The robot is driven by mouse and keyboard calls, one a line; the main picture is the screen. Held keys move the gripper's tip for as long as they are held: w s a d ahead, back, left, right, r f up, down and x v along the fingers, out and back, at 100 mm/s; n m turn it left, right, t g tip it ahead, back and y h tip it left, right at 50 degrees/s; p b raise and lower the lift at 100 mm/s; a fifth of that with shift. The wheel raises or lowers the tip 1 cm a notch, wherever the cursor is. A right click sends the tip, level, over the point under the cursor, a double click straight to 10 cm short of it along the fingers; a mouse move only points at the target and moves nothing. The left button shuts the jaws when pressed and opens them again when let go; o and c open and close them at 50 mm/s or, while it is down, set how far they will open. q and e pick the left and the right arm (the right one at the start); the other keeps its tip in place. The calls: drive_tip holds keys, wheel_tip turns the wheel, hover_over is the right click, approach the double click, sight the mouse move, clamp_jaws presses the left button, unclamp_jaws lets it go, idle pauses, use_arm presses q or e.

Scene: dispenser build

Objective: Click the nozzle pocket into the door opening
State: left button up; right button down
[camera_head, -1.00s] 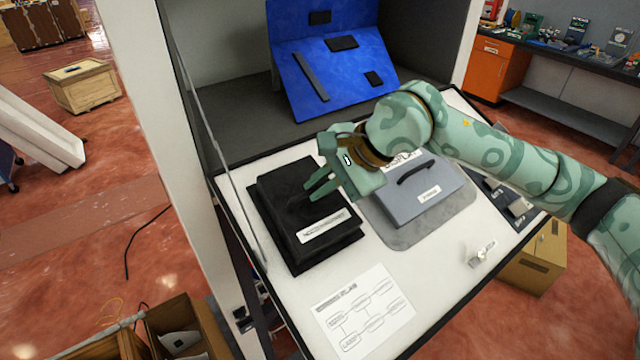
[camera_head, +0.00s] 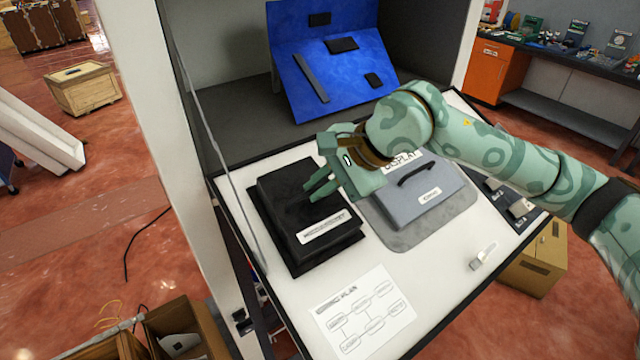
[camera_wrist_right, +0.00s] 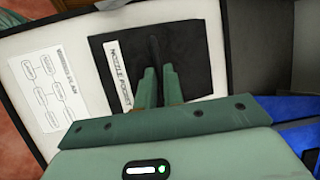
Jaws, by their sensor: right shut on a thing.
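The nozzle pocket (camera_head: 289,243) is a black block with a white label on its front edge, lying on the white work surface at the left. It also shows in the right wrist view (camera_wrist_right: 191,48), with its label along one side. My right gripper (camera_head: 313,194) is over it, fingers pointing down at its top. In the right wrist view the fingers (camera_wrist_right: 158,90) are close together on a narrow black ridge in the middle of the pocket. The door opening cannot be made out. My left gripper is not in view.
A grey panel labelled "DISPLAY" (camera_head: 422,205) with a black handle lies right of the pocket. A paper plan (camera_head: 358,318) lies at the front. A blue slanted board (camera_head: 320,95) stands behind. A small clear part (camera_head: 483,257) lies near the right edge.

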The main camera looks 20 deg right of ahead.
drive_tip(key=shift+w+f, duration=0.1)
drive_tip(key=shift+f, duration=0.2)
idle(0.6)
drive_tip(key=c, duration=1)
unclamp_jaws()
drive_tip(key=shift+o, duration=0.2)
drive_tip(key=shift+r, duration=0.15)
drive_tip(key=shift+p+v, duration=0.65)
drive_tip(key=shift+v, duration=2.25)
